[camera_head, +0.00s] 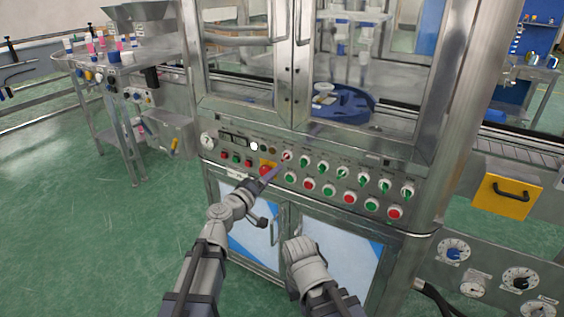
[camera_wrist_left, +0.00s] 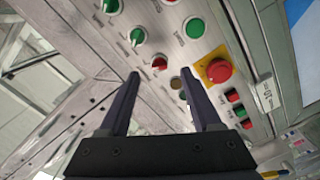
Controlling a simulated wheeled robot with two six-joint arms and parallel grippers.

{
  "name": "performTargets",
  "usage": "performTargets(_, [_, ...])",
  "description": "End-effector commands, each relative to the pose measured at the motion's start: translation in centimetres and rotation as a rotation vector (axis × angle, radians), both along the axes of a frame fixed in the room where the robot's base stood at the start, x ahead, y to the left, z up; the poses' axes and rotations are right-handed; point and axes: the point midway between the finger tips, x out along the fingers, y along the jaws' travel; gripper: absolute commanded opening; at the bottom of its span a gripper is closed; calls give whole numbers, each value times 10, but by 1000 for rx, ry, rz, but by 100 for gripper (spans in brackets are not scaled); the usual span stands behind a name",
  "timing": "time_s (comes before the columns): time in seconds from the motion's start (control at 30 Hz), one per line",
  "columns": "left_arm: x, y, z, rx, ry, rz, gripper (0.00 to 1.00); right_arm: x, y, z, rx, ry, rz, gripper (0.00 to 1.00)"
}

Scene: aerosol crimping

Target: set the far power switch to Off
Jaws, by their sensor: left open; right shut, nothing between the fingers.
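The control panel (camera_head: 320,172) carries a row of rotary switches. The leftmost one (camera_head: 287,156) has a red handle, and the ones to its right, such as this green-handled switch (camera_head: 304,163), are mostly green. I cannot read which label marks the far power switch. My left gripper (camera_head: 277,169) is open and empty, just below and left of the red-handled switch. In the left wrist view the red-handled switch (camera_wrist_left: 160,62) shows just beyond the gap between the open fingers (camera_wrist_left: 160,76), apart from them. My right gripper (camera_head: 297,243) is shut and empty, low before the cabinet doors.
A red emergency stop on a yellow plate (camera_wrist_left: 218,71) is beside the left fingers. Push buttons (camera_head: 309,184) line the lower row. Glass doors (camera_head: 380,70) stand above the panel, and cabinet doors (camera_head: 340,250) below.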

Motion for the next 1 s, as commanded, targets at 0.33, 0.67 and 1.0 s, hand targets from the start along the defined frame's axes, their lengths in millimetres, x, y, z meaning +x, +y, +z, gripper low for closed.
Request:
performTargets(0.33, [9, 6, 7, -49, -10, 41, 65, 0, 0, 0, 0, 0, 0, 0])
performTargets(0.67, [41, -12, 7, -48, -10, 39, 65, 0, 0, 0, 0, 0, 0, 0])
performTargets(1.0, [75, -33, 7, -48, -9, 39, 65, 0, 0, 0, 0, 0, 0, 0])
